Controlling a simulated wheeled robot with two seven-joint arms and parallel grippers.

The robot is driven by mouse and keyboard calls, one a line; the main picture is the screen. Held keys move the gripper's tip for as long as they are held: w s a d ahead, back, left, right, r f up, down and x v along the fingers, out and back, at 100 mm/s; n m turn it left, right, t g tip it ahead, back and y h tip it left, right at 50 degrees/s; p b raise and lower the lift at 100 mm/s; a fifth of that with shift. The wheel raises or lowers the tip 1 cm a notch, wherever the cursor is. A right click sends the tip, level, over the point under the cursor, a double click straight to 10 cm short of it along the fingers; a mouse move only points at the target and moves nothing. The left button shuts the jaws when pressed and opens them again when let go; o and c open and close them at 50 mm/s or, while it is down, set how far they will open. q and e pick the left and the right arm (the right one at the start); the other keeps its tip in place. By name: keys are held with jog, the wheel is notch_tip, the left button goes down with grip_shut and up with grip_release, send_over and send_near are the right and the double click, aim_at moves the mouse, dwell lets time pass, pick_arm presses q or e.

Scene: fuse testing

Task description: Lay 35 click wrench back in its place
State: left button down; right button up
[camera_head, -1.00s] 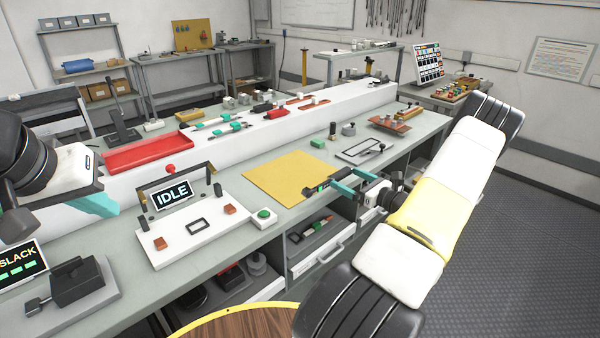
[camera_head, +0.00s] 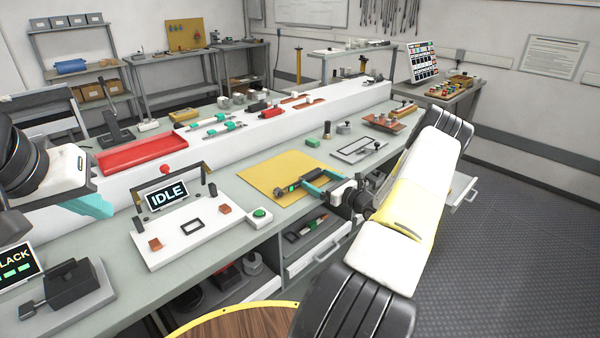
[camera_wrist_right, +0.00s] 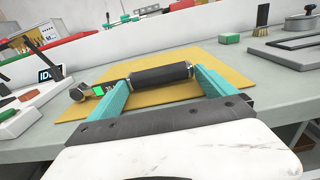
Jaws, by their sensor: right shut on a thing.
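My right gripper (camera_head: 318,182) is shut on a click wrench (camera_head: 292,187) with a dark handle and a small green display. The right wrist view shows the black handle (camera_wrist_right: 160,77) lying crosswise between the two teal fingers, with the round metal head (camera_wrist_right: 79,92) to the left. The wrench is over the yellow mat (camera_head: 262,172); I cannot tell whether it touches the mat. My left gripper (camera_head: 88,204) is at the left edge with one teal finger clearly seen; its opening is unclear. Two teal-and-grey tools (camera_head: 222,132) lie on the white ledge.
A white fixture with an IDLE screen (camera_head: 167,195) and a green button (camera_head: 260,214) stand left of the mat. A red tray (camera_head: 142,155) is on the ledge. An open drawer (camera_head: 318,250) is below the bench.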

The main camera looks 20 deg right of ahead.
jog(key=shift+f, duration=0.1)
jog(key=o, duration=1.4)
jog(key=shift+f, duration=0.1)
